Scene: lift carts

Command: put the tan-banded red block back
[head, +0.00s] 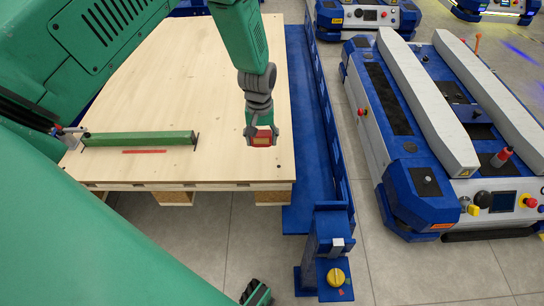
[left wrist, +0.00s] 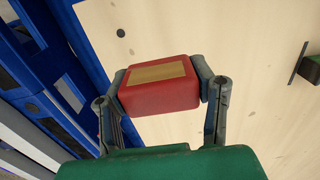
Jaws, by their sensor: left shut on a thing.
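The red block with a tan band (left wrist: 158,84) is between the two fingers of my left gripper (left wrist: 162,88), which is shut on its sides. The tan band faces the wrist camera. In the head view the block (head: 263,136) shows at the tip of my left gripper (head: 262,139), over the right part of the pale wooden board near its right edge. I cannot tell if the block touches the board or hangs just above it. A green and black part at the bottom edge (head: 256,293) may be my right gripper; its fingers cannot be made out.
The wooden board (head: 200,80) carries a green bar (head: 140,138) with a thin flat red strip (head: 144,152) in front of it. A blue frame (head: 325,130) runs along the board's right side. Blue and white carts (head: 430,120) stand right. Most of the board is clear.

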